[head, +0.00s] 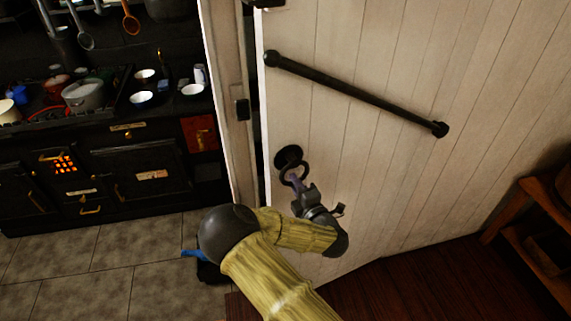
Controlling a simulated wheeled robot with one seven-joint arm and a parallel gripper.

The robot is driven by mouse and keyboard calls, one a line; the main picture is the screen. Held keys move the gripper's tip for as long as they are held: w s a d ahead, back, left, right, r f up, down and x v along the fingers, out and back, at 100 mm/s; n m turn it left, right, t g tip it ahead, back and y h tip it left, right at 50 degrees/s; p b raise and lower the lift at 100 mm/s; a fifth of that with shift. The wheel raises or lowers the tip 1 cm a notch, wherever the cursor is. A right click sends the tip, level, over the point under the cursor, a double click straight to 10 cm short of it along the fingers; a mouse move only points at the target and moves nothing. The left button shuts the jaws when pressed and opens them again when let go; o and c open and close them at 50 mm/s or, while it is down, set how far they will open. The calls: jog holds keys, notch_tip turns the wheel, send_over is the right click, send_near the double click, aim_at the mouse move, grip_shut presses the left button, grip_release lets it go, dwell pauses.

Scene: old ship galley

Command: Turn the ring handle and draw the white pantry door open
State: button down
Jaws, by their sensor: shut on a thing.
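The white plank pantry door (345,65) fills the middle and right of the head view. A narrow dark gap shows between its left edge and the pale door post (228,85), so it appears slightly ajar. The dark ring handle (286,170) hangs from a round black plate (288,155) near that edge. My gripper (296,178) is at the ring and shut on it; the fingertips are small and partly hidden by the ring. My yellow-sleeved arm reaches up from the bottom of the picture.
A black diagonal bar (355,93) crosses the door above the handle. A dark catch (242,109) sits on the post. A black stove (110,170) with pots stands at left. A wooden shelf (540,225) stands at right. Tiled floor (80,270) at left is mostly clear.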

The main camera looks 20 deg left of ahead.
jog(key=shift+s+d+f, duration=0.1)
jog(key=shift+s+f, duration=0.05)
jog(key=shift+f, duration=0.25)
jog(key=shift+n+g+y, duration=0.4)
jog(key=shift+g+y, duration=0.1)
jog(key=shift+g, duration=0.1)
jog(key=shift+v, duration=2.55)
jog(key=shift+s+d+f+n+g+b, duration=0.15)
jog(key=shift+s+d+n+g+b, duration=0.15)
jog(key=shift+s+d+b, duration=0.55)
jog(key=shift+w+b, duration=0.15)
jog(key=shift+b, duration=0.7)
jog(key=d+b, duration=0.1)
jog(key=b, duration=0.3)
jog(key=shift+s+y+b, duration=0.3)
jog(key=shift+s, duration=0.1)
jog(key=shift+s+d+b, duration=0.15)
jog(key=shift+d+b, duration=0.1)
jog(key=shift+b, duration=0.1)
